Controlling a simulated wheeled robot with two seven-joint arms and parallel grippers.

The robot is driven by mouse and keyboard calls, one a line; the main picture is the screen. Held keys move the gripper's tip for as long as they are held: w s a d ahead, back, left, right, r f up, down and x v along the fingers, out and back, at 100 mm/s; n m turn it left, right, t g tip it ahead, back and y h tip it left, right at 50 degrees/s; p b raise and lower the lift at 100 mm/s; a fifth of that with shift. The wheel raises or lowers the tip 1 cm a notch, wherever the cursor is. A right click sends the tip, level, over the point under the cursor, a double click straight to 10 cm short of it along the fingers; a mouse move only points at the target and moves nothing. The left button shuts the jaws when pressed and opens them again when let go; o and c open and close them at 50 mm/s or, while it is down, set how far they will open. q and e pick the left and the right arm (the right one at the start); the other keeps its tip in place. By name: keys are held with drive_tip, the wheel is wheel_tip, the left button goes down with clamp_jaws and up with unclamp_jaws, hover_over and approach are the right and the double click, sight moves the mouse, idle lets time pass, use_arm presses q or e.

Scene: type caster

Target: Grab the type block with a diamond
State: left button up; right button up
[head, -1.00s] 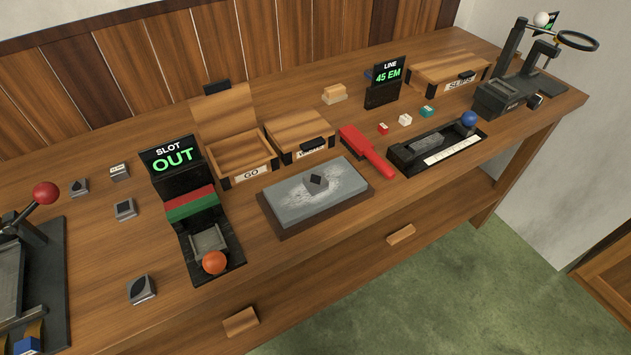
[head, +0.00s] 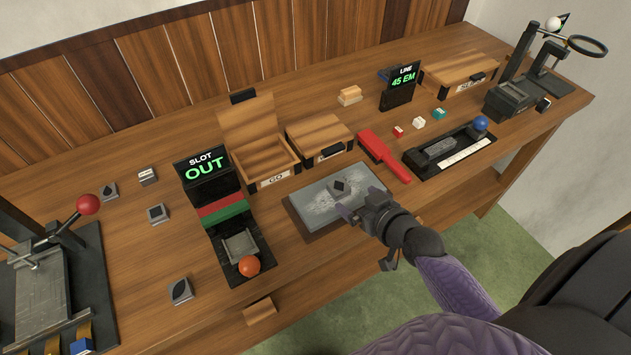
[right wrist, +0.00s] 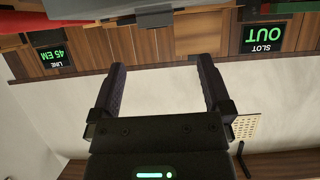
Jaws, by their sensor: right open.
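The type block with a dark diamond on its face (head: 340,187) sits on the grey stone slab (head: 312,203) in the head view. My right gripper (head: 360,205) is over the near right part of the slab, close to the block but not around it. In the right wrist view its two fingers (right wrist: 160,68) are spread apart with nothing between them. The slab's edge shows at the top of that view, which is upside down; I cannot make out the diamond there. My left gripper is not in view.
Several other type blocks, one with a leaf-like mark (head: 181,290), stand left of the SLOT display (head: 207,170). A lever press (head: 50,270) is at far left, a composing tray (head: 450,150) at right.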

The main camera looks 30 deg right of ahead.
sight(342, 189)
drive_tip(key=b+x, duration=0.1)
drive_tip(key=x, duration=0.4)
drive_tip(key=f+b+x, duration=0.1)
drive_tip(key=x, duration=0.1)
drive_tip(key=shift+w+d+f+b, duration=0.1)
drive_tip(key=shift+d+f+b, duration=0.05)
drive_tip(key=shift+d+b, duration=0.15)
drive_tip(key=shift+w+a, duration=0.1)
drive_tip(key=shift+w, duration=0.1)
drive_tip(key=shift+s, duration=0.1)
drive_tip(key=c, duration=1.2)
clamp_jaws()
